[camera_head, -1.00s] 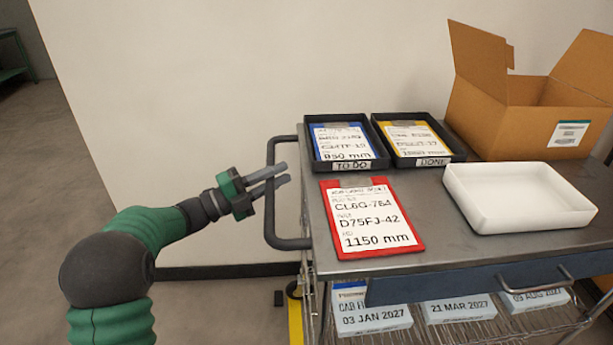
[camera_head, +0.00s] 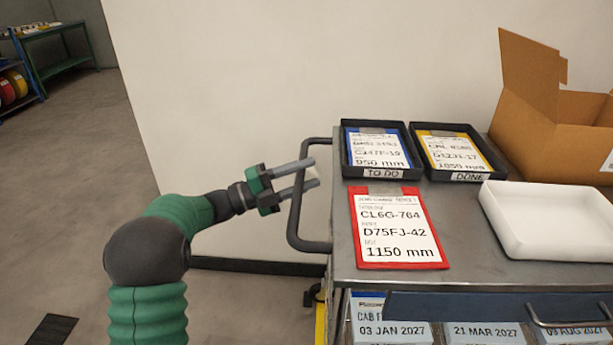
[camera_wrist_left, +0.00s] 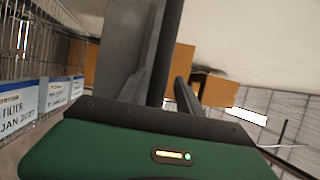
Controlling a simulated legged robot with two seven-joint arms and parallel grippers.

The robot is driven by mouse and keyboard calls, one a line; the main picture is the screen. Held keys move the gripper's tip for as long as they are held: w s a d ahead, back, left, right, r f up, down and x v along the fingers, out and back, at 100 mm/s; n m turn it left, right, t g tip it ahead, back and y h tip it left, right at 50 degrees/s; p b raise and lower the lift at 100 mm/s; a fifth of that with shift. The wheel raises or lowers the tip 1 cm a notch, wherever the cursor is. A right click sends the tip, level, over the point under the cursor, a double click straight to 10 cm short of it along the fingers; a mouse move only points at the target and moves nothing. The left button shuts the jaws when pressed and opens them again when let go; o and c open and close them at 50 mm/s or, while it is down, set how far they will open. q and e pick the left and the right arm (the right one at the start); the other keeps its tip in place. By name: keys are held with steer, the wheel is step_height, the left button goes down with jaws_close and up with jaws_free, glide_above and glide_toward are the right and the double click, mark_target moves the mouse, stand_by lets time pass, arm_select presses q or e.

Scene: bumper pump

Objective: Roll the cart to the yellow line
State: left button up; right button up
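The cart (camera_head: 455,225) has a grey metal top and a dark tubular handle (camera_head: 292,225) on its left end. My left gripper (camera_head: 316,172) is at this handle, its two grey fingers apart, with the bar crossing between them. My right gripper is out of view.
On the cart are a red clipboard (camera_head: 396,258), a TO DO tray (camera_head: 383,173), a DONE tray (camera_head: 458,176), a white tray (camera_head: 550,245) and a cardboard box (camera_head: 545,130). Dated boxes (camera_head: 392,333) fill the lower shelf.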

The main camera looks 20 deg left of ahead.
arm_select(q)
steer(key=shift+f, duration=0.15)
steer(key=p+v, duration=0.3)
steer(key=v, duration=1.4)
steer(key=shift+w, duration=0.1)
